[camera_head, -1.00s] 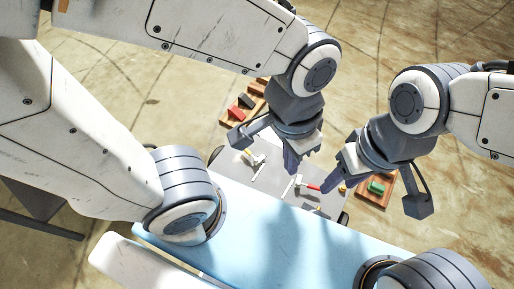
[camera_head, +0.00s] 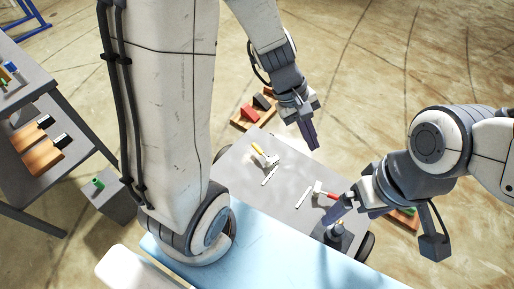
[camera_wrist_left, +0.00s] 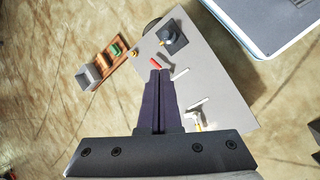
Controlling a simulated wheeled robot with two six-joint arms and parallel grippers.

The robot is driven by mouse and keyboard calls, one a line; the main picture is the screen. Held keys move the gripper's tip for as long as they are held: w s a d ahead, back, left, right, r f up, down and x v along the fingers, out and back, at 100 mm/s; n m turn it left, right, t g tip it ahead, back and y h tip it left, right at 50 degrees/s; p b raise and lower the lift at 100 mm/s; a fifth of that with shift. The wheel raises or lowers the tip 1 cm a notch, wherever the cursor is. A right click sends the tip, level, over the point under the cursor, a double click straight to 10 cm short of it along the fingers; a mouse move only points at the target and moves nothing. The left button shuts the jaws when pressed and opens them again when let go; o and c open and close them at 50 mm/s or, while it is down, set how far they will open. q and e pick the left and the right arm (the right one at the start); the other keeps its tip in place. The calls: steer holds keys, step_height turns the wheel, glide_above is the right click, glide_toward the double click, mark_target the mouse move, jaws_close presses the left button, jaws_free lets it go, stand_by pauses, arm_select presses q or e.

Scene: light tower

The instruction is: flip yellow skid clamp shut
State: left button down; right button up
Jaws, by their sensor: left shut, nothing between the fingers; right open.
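The yellow skid clamp (camera_head: 257,149) is on the far left part of the grey skid top (camera_head: 285,215), its yellow handle beside a pale metal body. It also shows at the lower right in the left wrist view (camera_wrist_left: 198,125); whether its lever is raised is too small to tell. My left gripper (camera_head: 314,147) is shut and empty, pointing down, to the right of the yellow clamp and apart from it. In the left wrist view its closed fingers (camera_wrist_left: 160,72) point toward the red-handled clamp (camera_wrist_left: 156,63). My right gripper (camera_head: 354,212) is open near the red-handled clamp (camera_head: 325,193).
A dark fixture (camera_head: 339,236) stands on the skid's near right corner. Wooden trays with blocks, including a red block (camera_head: 249,113), lie on the floor beyond. A light blue surface (camera_head: 265,240) is in front. A shelf table (camera_head: 60,120) stands at the left.

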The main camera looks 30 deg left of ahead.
arm_select(q)
steer(key=w+a+f+n+t+b, duration=0.2)
steer(key=w+a+f+n+b, duration=0.35)
steer(key=f, duration=0.55)
steer(key=w+a+f+n+t+b, duration=0.2)
steer(key=w+a+f+n+b, duration=0.1)
steer(key=a+f+n+b, duration=0.5)
steer(key=s+a+f+n+t+y+b, duration=0.1)
steer(key=a+f+n+b, duration=0.6)
steer(key=a+f, duration=1)
steer(key=shift+a+f+n+t+y+b, duration=0.2)
steer(key=shift+a+n+t+y+b, duration=0.15)
steer(key=shift+n+t+y, duration=0.55)
arm_select(e)
step_height(320, 180, down, 24)
arm_select(q)
steer(key=shift+m, duration=0.25)
